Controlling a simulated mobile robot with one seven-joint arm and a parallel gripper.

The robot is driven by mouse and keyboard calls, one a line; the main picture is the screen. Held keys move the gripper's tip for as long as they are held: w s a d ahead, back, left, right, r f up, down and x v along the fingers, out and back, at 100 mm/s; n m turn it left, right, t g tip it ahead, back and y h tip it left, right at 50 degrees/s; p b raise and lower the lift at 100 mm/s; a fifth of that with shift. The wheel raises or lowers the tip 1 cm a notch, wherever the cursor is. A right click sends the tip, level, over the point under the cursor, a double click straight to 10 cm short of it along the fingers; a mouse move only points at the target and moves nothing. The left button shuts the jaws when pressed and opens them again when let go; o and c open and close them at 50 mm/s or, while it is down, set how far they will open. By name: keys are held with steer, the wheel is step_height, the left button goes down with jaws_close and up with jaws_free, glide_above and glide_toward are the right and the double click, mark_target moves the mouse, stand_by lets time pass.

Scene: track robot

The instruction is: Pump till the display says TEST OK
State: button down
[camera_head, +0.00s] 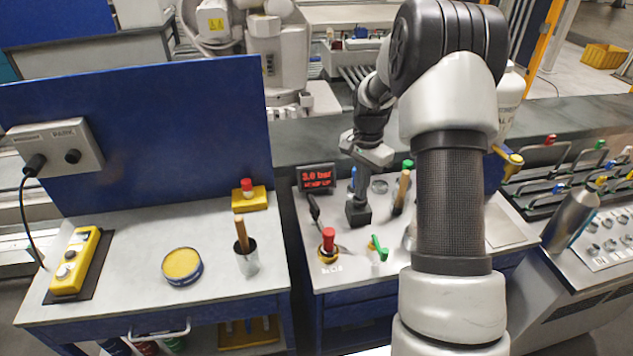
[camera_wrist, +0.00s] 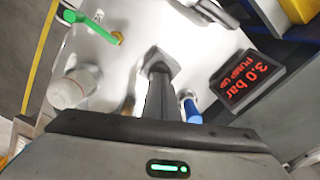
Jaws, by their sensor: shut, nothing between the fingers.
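The display (camera_head: 317,178) stands at the back left of the grey bench and reads 3.0 bar in red, with PUMP UP below; it also shows at the right of the wrist view (camera_wrist: 247,80). A black-ended lever (camera_head: 314,207) leans in front of the display; a dark handle shows at the top of the wrist view (camera_wrist: 214,12). My gripper (camera_head: 358,212) is shut and empty, pointing down over the bench, right of the lever and apart from it. Its closed fingers show in the wrist view (camera_wrist: 158,66).
A red knob (camera_head: 328,240) and a green valve handle (camera_head: 378,248) are on the front of the bench. A wooden handle (camera_head: 402,190) stands right of my gripper. A blue item (camera_wrist: 190,110) stands close beside the fingers. The left table holds a yellow button box (camera_head: 75,262).

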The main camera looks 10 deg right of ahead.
steer(key=shift+r+p, duration=1)
steer(key=shift+r, duration=0.55)
steer(key=shift+r, duration=0.25)
steer(key=shift+f, duration=0.25)
stand_by(0.7)
stand_by(0.3)
steer(key=shift+f+b, duration=1.1)
steer(key=shift+f, duration=0.6)
steer(key=shift+r+p, duration=1.1)
steer(key=shift+r, duration=0.6)
